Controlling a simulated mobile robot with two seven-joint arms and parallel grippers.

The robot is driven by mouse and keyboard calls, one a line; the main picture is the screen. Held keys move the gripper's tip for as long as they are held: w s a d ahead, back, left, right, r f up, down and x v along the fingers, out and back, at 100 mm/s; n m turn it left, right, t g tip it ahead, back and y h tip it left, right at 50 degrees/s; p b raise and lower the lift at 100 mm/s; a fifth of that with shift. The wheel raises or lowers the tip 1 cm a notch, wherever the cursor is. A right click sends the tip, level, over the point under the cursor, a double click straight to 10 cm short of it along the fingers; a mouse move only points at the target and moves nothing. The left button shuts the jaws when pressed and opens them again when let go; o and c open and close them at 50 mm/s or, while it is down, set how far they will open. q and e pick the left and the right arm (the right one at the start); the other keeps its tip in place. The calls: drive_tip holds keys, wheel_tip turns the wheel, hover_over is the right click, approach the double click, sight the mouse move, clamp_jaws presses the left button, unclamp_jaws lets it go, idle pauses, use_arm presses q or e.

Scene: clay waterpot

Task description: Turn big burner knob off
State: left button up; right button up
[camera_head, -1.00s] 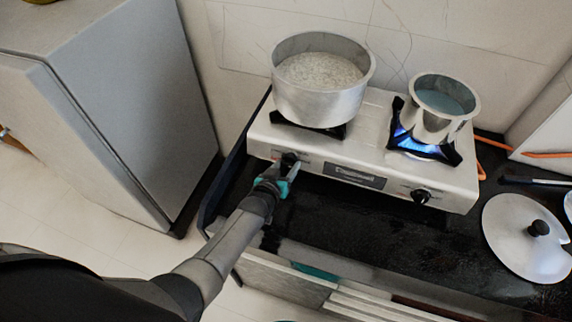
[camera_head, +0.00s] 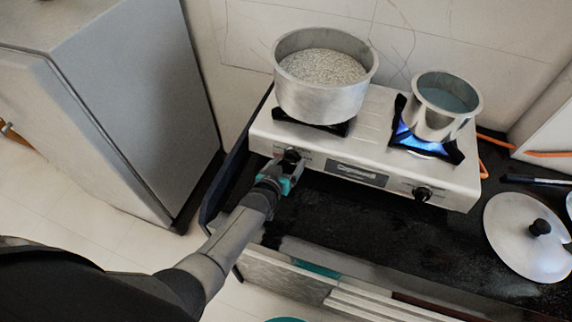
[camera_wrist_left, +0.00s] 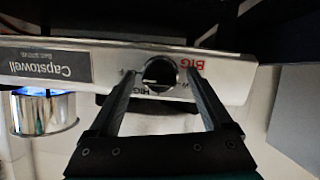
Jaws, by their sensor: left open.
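The big burner knob (camera_head: 291,155) is a black round knob at the left of the stove's front panel, below the large pot. In the left wrist view the knob (camera_wrist_left: 160,72) sits beside red "BIG" lettering, upside down there. My left gripper (camera_head: 289,167) is open at the knob. In the left wrist view its fingers (camera_wrist_left: 160,80) stand on either side of the knob; whether they touch it I cannot tell. No flame shows under the large pot (camera_head: 322,100); its burner is mostly hidden. My right gripper is not in view.
A small pot (camera_head: 438,122) stands over a blue flame at the stove's right. A second knob (camera_head: 422,194) is below it. A lid (camera_head: 520,240) lies on the black counter at right. A grey cabinet (camera_head: 140,90) stands left of the stove.

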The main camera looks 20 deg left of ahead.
use_arm(q)
drive_tip(key=shift+s+r, duration=0.2)
drive_tip(key=shift+s, duration=0.2)
drive_tip(key=p+v, duration=0.3)
drive_tip(key=v, duration=1.1)
drive_tip(key=shift+s+p, duration=0.2)
drive_tip(key=shift+p, duration=0.2)
drive_tip(key=shift+r, duration=0.1)
